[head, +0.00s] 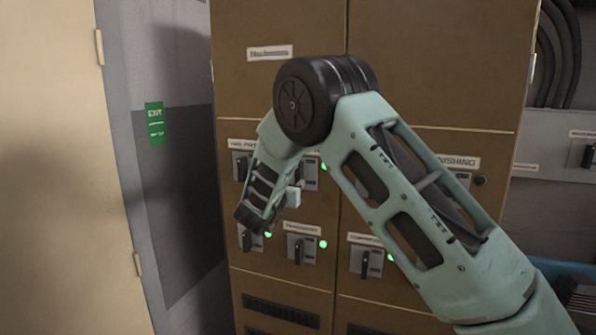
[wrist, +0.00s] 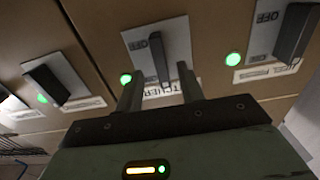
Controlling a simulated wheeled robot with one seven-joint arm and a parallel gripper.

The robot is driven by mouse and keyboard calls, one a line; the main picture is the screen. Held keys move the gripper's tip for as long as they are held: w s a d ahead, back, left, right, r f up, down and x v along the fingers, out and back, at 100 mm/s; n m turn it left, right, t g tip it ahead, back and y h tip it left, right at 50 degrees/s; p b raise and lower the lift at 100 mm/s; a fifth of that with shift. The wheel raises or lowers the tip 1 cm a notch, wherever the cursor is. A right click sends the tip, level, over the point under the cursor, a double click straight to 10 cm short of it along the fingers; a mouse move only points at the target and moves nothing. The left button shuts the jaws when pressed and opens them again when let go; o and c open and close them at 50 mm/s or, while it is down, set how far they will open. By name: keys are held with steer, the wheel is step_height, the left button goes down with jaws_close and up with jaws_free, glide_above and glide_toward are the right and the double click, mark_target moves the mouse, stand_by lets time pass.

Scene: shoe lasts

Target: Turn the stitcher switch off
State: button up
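The stitcher switch shows in the wrist view as a black upright handle (wrist: 158,62) on a pale plate, with a partly covered label ending in "TCHER" below it. My gripper (wrist: 160,88) is open, one finger on each side of the handle, with a visible gap on both sides. The green lamp (wrist: 126,78) beside this switch is lit. In the head view my arm hides most of the switch; part of what looks like its plate (head: 309,174) shows. The fingertips are not clear there.
Neighbouring switches stand close by: one at right (wrist: 292,32) and one at left (wrist: 46,84) in the wrist view. Below are the transport switch (head: 300,250) and another switch (head: 367,262). A pale door (head: 60,170) is at left, a grey box (head: 560,140) at right.

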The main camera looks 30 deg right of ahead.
mark_target(297, 179)
steer(key=p+x, duration=0.2)
steer(key=x, duration=0.4)
jaws_close()
